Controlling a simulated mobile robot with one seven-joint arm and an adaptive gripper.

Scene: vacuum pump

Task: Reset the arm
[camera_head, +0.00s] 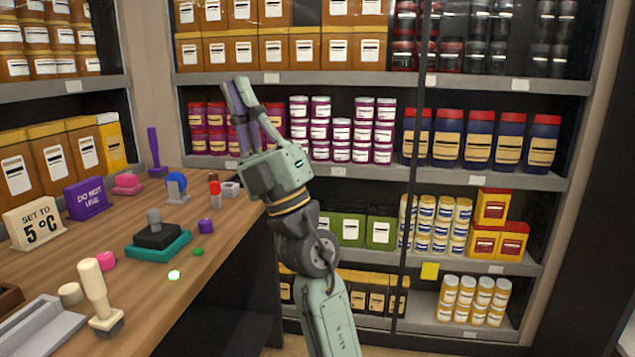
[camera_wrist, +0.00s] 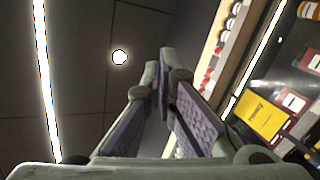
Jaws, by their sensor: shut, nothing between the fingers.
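My arm rises from the bottom middle of the head view, beside the right edge of the wooden table. My gripper (camera_head: 238,82) points up, in front of the shelves and above table height. Its two purple-padded fingers come together at the tips. In the wrist view my gripper (camera_wrist: 163,55) also shows the fingertips meeting, with nothing between them. The wrist view looks up at a dark ceiling with a round lamp and light strips.
The wooden table (camera_head: 110,260) holds a teal base with a black block (camera_head: 158,240), a "SET TO 5°C" sign (camera_head: 35,222), a purple sign (camera_head: 87,198) and several small parts. Stocked shelves (camera_head: 370,174) stand behind my arm. Dark floor space lies right of the table.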

